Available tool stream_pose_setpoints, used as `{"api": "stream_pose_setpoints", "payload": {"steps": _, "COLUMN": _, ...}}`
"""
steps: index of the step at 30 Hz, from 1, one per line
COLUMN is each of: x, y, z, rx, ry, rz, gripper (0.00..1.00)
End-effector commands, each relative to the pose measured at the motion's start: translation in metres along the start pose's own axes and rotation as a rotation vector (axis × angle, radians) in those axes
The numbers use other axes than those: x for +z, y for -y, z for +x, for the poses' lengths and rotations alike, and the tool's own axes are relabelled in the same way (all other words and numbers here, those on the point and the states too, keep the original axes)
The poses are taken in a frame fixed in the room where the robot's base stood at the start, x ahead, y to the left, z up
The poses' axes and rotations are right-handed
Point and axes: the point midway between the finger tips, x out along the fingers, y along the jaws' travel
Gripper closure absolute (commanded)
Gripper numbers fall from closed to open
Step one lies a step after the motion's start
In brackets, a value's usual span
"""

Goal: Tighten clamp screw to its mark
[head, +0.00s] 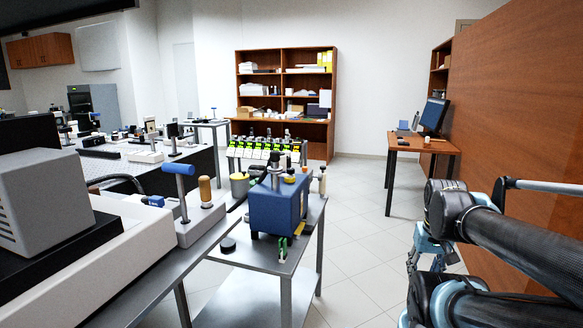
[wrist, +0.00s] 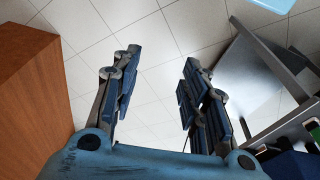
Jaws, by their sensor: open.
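No part is clearly labelled as the clamp screw, and I cannot make out a mark. A blue-capped handle (head: 178,170) on a metal stem stands upright on a grey block (head: 203,224) at the left bench, beside a tan knob (head: 205,191). A blue box (head: 277,207) with knobs on top sits on a steel cart right of it. My gripper (wrist: 160,82) is open and empty in the wrist view, above the bare floor and apart from these things.
The steel cart (head: 244,251) also shows at the right of the wrist view (wrist: 245,75). A wooden wall (head: 520,130) is close on the right. A desk (head: 425,146) with a monitor stands farther back. The tiled floor (head: 352,235) between cart and wall is clear.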

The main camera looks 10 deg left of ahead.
Motion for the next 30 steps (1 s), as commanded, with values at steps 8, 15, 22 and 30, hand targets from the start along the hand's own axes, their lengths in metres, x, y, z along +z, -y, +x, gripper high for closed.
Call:
{"api": "stream_pose_setpoints", "payload": {"steps": 8, "x": -0.041, "y": 0.020, "z": -0.053, "rx": -0.017, "ry": 0.014, "rz": -0.195, "gripper": 0.56}}
{"api": "stream_pose_setpoints", "payload": {"steps": 15, "x": -0.116, "y": 0.062, "z": -0.127, "rx": -0.045, "ry": 0.041, "rz": -0.516, "gripper": 0.56}}
{"api": "stream_pose_setpoints", "payload": {"steps": 22, "x": -0.183, "y": 0.118, "z": -0.189, "rx": -0.074, "ry": 0.064, "rz": -0.826, "gripper": 0.56}}
{"api": "stream_pose_setpoints", "payload": {"steps": 30, "x": -0.247, "y": 0.205, "z": -0.249, "rx": -0.109, "ry": 0.087, "rz": -1.189, "gripper": 0.56}}
